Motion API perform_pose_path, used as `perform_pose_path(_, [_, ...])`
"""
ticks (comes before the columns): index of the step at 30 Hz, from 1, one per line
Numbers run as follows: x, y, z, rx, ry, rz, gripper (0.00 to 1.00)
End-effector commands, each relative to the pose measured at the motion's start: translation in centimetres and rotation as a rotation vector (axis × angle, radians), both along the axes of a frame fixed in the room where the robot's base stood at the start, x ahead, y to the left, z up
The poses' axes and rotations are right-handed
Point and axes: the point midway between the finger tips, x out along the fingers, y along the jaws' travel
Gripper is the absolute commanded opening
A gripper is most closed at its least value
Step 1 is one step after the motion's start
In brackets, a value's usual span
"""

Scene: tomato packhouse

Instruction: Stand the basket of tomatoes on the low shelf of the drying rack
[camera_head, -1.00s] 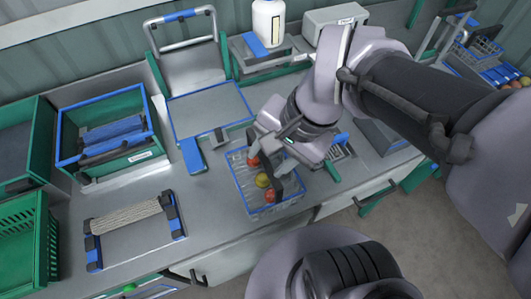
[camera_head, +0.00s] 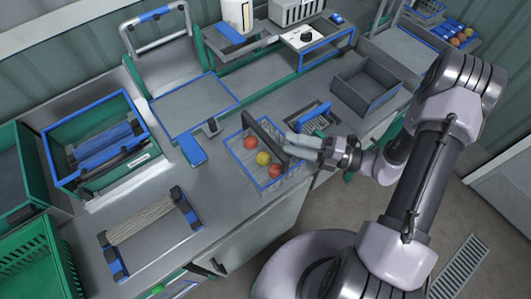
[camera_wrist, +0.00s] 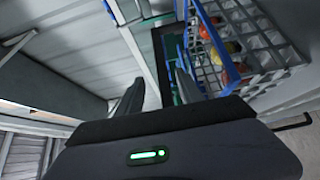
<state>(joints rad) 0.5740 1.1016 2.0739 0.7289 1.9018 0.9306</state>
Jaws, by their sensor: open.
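The basket (camera_head: 283,184) is a blue-rimmed wire basket with red and yellow tomatoes (camera_head: 263,158) inside. It stands upright on the grey bench near the front edge, with a dark handle bar (camera_head: 262,135) across its top. The basket also shows at the upper right of the wrist view (camera_wrist: 250,45). My gripper (camera_head: 290,143) is open and comes in from the right, its fingers low beside the handle. In the wrist view, a dark bar shows between the fingertips (camera_wrist: 160,88); I cannot tell whether they touch it. I cannot surely identify the drying rack.
A blue-edged rack with a row of fruit (camera_head: 458,40) is at the upper right. A grey open bin (camera_head: 366,88) stands right of the basket. A blue tool (camera_head: 192,149) and a rope-wound frame (camera_head: 150,226) lie left. Green crates (camera_head: 95,130) fill the far left.

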Motion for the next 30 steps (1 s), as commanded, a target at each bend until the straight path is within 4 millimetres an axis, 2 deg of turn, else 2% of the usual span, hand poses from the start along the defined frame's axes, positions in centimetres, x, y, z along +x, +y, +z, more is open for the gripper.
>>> perform_pose_path(3, [0.8,2.3,-0.1,-0.001,-0.001,0.004,0.44])
perform_pose_path(8, [1.4,3.8,-0.1,-0.002,-0.002,0.003,0.44])
perform_pose_path(15, [3.2,7.8,-0.5,-0.003,-0.003,0.005,0.44])
perform_pose_path(23, [3.4,8.4,-0.3,-0.002,-0.002,0.001,0.44])
perform_pose_path(30, [3.4,8.3,-0.3,-0.002,-0.002,0.002,0.0])
